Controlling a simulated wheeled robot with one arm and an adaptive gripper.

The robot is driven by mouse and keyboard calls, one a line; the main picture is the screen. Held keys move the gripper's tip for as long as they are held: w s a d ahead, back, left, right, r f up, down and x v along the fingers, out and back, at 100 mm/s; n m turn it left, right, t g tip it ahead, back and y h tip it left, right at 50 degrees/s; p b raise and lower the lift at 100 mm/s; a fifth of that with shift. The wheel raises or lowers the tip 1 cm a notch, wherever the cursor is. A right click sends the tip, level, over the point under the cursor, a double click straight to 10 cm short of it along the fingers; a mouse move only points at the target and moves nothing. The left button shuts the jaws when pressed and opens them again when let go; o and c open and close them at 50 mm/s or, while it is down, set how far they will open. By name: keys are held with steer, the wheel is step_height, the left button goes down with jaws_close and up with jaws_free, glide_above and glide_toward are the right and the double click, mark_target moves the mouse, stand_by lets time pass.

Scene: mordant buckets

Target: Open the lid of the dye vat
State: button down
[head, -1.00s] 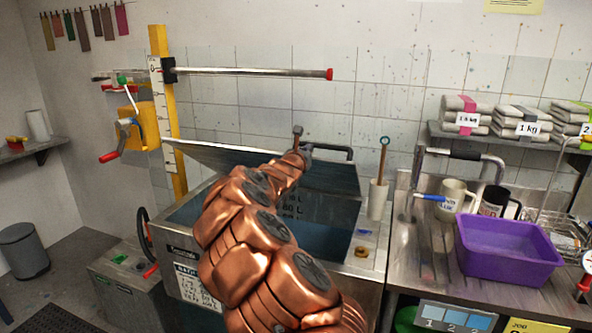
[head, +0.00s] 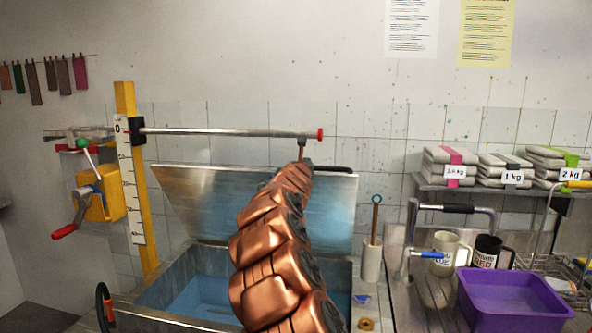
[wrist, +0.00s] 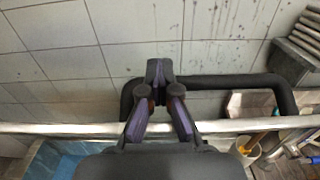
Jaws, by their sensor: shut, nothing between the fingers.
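The dye vat (head: 146,312) is a steel tank with blue liquid inside. Its steel lid (head: 200,200) stands raised and steep at the back of the vat, leaving the opening uncovered. The lid's black handle (head: 337,170) runs along its top edge; the wrist view shows this handle (wrist: 225,83) too. My gripper (wrist: 157,70) is shut and empty, with its fingertips over the handle's left part; I cannot tell whether they touch it. In the head view my copper arm crosses in front of the vat and lid and hides part of both.
A horizontal metal rail (head: 230,132) with a red end cap runs above the lid, close to my gripper. A yellow post with a crank (head: 90,203) stands at the left. A white holder (head: 371,262), mugs and a purple basin (head: 515,303) stand at the right.

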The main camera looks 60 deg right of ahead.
steer(key=shift+w+d, duration=0.2)
steer(key=shift+d, duration=0.35)
steer(key=shift+d+r, duration=0.15)
steer(key=shift+d, duration=0.1)
steer(key=shift+s, duration=0.1)
